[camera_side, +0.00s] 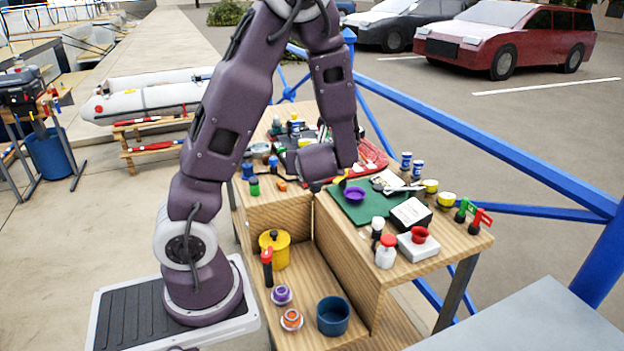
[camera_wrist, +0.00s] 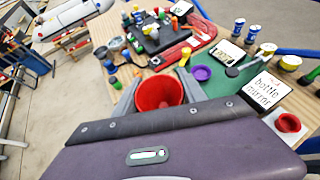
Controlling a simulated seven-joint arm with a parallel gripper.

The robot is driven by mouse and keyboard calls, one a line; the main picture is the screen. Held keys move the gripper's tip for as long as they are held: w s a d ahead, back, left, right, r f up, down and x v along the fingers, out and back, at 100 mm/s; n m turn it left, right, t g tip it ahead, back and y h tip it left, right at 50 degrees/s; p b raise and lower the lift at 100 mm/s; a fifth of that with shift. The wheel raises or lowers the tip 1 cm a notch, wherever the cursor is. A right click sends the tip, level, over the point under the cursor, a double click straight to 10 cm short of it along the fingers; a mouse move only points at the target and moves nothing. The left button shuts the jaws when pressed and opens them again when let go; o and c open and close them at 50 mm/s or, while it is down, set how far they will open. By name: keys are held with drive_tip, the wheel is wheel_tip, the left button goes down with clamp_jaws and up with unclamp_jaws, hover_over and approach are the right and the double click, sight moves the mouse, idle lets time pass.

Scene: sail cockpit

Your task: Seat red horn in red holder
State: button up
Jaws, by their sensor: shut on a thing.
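My gripper (camera_wrist: 158,84) is shut on a red, open-mouthed, cup-like piece, which I take as the red horn (camera_wrist: 160,93). It sits between the two grey fingers with its wide mouth toward the wrist camera; its lower end is hidden. In the side view my arm hides the fingers and the horn. A small red cup-shaped piece on a white block, which looks like the red holder (camera_side: 419,234), stands at the table's front right. It also shows at the right edge of the wrist view (camera_wrist: 288,123), apart from the horn.
A purple cup (camera_side: 354,195) lies on the green mat (camera_side: 380,208). A yellow pot (camera_side: 274,249) and blue cup (camera_side: 333,316) stand on the lower shelf.

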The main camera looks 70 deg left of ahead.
drive_tip(key=w+d+m+t+h, duration=0.1)
drive_tip(key=w+d+m+t, duration=0.1)
drive_tip(key=w+d, duration=0.75)
drive_tip(key=w+d+m+t+h, duration=0.2)
drive_tip(key=w+d, duration=0.2)
drive_tip(key=w, duration=1)
drive_tip(key=shift+s+a+f, duration=0.1)
drive_tip(key=shift+a+f, duration=0.05)
drive_tip(key=shift+f, duration=2.6)
drive_tip(key=shift+s+a+f, duration=0.1)
drive_tip(key=shift+a+f, duration=0.05)
drive_tip(key=shift+f, duration=2.6)
drive_tip(key=shift+f, duration=0.6)
drive_tip(key=o, duration=1.2)
drive_tip(key=v, duration=1.1)
